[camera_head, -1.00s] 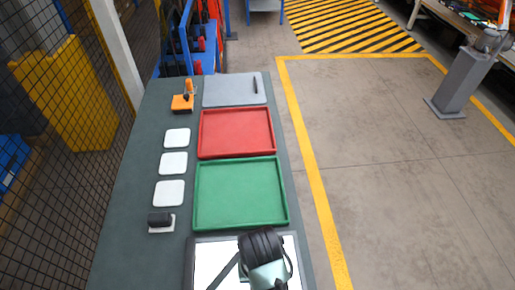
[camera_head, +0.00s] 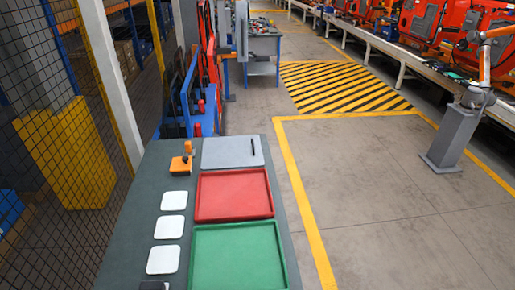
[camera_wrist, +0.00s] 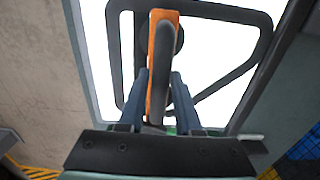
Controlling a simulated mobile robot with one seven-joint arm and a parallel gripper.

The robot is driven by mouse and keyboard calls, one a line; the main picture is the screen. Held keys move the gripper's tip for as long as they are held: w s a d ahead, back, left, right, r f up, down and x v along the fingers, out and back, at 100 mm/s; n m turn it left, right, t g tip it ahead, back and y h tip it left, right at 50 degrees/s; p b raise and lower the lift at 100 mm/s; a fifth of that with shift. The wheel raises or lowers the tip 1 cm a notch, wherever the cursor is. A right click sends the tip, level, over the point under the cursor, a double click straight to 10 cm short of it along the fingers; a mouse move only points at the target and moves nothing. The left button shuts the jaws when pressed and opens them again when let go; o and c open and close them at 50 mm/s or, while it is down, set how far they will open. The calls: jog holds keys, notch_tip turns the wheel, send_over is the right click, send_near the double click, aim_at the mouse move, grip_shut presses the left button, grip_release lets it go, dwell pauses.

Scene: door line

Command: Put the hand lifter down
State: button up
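In the wrist view the hand lifter (camera_wrist: 161,57), an orange bar with a dark grip, stands between the two fingers of my gripper (camera_wrist: 160,98). The fingers are close on both sides of it and appear closed on it. Behind it is a bright white panel (camera_wrist: 98,50) with a grey rim. A dark loop-shaped frame (camera_wrist: 250,20) crosses the white area; I cannot tell whether it touches the lifter. The lifter's underside is hidden. My gripper is out of the head view.
The table (camera_head: 140,215) holds a green tray (camera_head: 283,255), a red tray (camera_head: 271,195), a grey mat (camera_head: 225,152) with a pen, white pads (camera_head: 171,228), and an orange device (camera_head: 181,164). Mesh fence (camera_head: 60,240) stands left; open floor (camera_head: 390,210) lies right.

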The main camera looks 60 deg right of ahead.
jog(key=shift+o, duration=1.2)
jog(key=shift+r, duration=0.1)
